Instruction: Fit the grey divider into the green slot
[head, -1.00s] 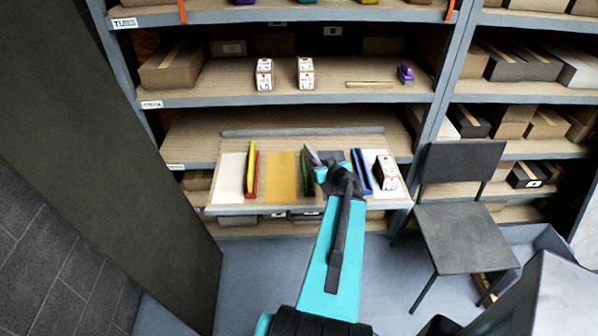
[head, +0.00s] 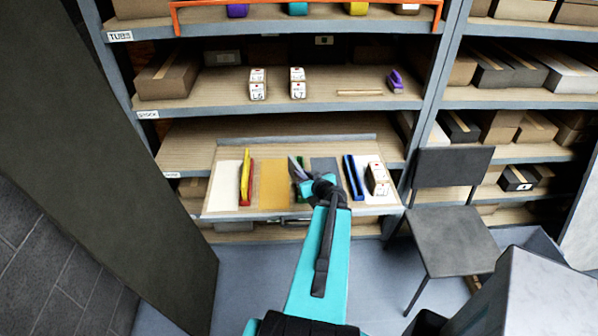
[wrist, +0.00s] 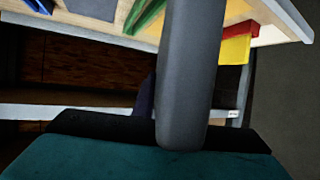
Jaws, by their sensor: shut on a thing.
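The grey divider (head: 296,168) stands tilted at the tip of my arm in the head view. My gripper (head: 304,182) is shut on it, above the middle of the panel board. The green slot (head: 303,193) shows as thin green strips beside and behind my gripper, and my arm hides much of it. In the wrist view a thick grey bar, apparently the divider (wrist: 188,75), fills the middle, and the green slot (wrist: 148,14) shows to its left. I cannot tell whether divider and slot touch.
The board (head: 222,204) also bears a red and yellow slot piece (head: 246,178) on the left, a blue slot (head: 353,178) and a white box (head: 377,179) on the right. Shelves rise behind. A dark chair (head: 450,230) stands at the right, a dark panel (head: 110,160) at the left.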

